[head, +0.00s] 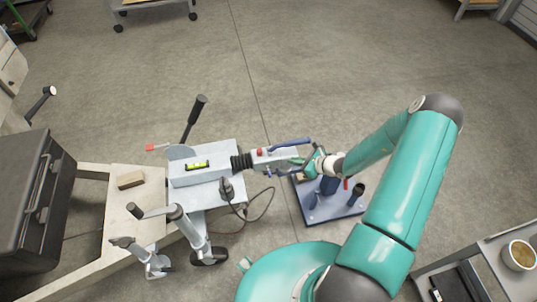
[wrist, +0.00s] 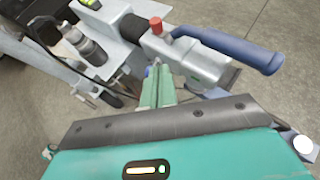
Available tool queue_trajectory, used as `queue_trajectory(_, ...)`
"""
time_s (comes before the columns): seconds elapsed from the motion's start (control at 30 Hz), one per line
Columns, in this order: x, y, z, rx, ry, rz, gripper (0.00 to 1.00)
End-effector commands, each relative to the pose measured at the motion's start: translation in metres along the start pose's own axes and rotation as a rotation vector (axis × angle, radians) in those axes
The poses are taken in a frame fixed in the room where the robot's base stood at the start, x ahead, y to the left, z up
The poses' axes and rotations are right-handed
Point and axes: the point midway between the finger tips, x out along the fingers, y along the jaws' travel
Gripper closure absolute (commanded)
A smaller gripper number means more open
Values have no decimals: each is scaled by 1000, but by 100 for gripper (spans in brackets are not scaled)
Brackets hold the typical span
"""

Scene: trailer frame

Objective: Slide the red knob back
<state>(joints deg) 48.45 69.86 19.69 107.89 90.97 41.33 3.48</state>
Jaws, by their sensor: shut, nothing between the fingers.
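The red knob (wrist: 156,24) stands upright on top of the grey coupling head (wrist: 205,62), just beside the black rubber bellows (wrist: 130,27). In the head view the red knob (head: 259,151) is a small spot left of my gripper (head: 293,162). In the wrist view my gripper (wrist: 157,70) is shut and empty. Its green fingers point at the near side of the coupling, below the knob in the picture and apart from it. Whether the fingertips touch the coupling I cannot tell. A blue handle (wrist: 250,52) extends right from the coupling head.
A grey box with a yellow-green level (head: 197,165) and a black-gripped lever (head: 195,115) stands left of the coupling. A cable (head: 262,205) hangs below. A blue stand plate (head: 335,207) lies under my arm. Open floor (head: 320,60) lies beyond.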

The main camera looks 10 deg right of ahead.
Motion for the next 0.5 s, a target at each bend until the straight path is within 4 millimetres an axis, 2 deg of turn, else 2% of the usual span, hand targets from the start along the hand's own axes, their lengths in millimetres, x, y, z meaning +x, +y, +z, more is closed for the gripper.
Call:
queue_trajectory(0.27,7,1,0,-2,0,3,100)
queue_trajectory(0.37,19,1,0,-4,-1,3,100)
queue_trajectory(0.5,46,2,0,-2,-1,5,100)
